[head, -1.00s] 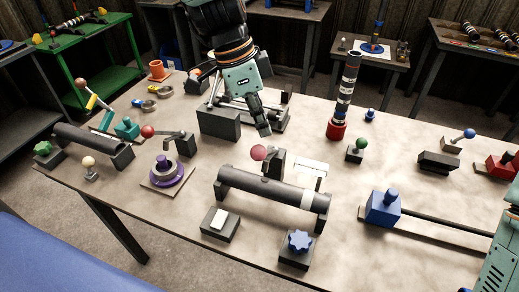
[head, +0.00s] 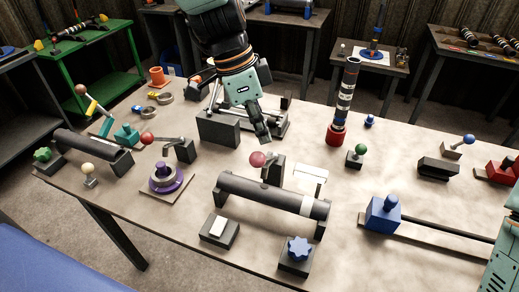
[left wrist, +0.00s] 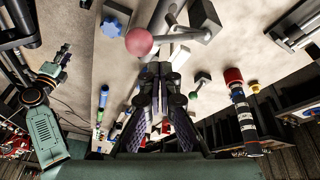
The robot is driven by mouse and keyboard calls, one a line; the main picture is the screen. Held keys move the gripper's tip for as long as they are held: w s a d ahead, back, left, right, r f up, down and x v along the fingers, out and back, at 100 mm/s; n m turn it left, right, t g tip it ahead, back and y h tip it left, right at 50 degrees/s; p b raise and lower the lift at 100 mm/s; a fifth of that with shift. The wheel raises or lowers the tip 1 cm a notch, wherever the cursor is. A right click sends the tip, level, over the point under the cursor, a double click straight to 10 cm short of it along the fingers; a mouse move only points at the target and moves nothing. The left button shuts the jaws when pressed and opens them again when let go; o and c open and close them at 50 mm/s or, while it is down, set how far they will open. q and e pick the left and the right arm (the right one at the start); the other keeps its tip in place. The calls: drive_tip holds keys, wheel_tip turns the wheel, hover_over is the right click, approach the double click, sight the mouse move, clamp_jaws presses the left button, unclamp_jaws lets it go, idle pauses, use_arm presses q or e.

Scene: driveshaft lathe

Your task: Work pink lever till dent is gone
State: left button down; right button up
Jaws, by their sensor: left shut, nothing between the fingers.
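The pink lever's round knob (head: 258,159) stands beside the dark bracket behind a dark tube (head: 285,198). The tube lies across two supports and has a pale band near its right end; I cannot clearly make out a dent. My left gripper (head: 266,139) is shut and empty, pointing down just above and behind the pink knob, apart from it. In the left wrist view the pink knob (left wrist: 139,41) is ahead of the closed fingers (left wrist: 160,75), with its rod running right. My right gripper (left wrist: 66,50) shows small at the left of the left wrist view; its jaws are unclear.
A blue star knob (head: 298,248) and a white-topped block (head: 218,228) stand in front of the tube. A red-knobbed lever (head: 148,138) and purple ring (head: 166,178) are left. A green-knobbed lever (head: 361,149) and striped post (head: 347,95) are right.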

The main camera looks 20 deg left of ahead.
sight(252, 163)
use_arm(q)
drive_tip(key=shift+s, duration=0.1)
idle(0.3)
drive_tip(key=shift+s+f+b, duration=0.1)
drive_tip(key=shift+f+b, duration=0.3)
drive_tip(key=shift+s, duration=0.1)
drive_tip(key=shift+f, duration=0.15)
idle(0.4)
drive_tip(key=shift+s+a+f+b, duration=0.1)
drive_tip(key=shift+s+f+b, duration=2.05)
drive_tip(key=shift+b, duration=0.45)
idle(3.3)
drive_tip(key=shift+w, duration=0.2)
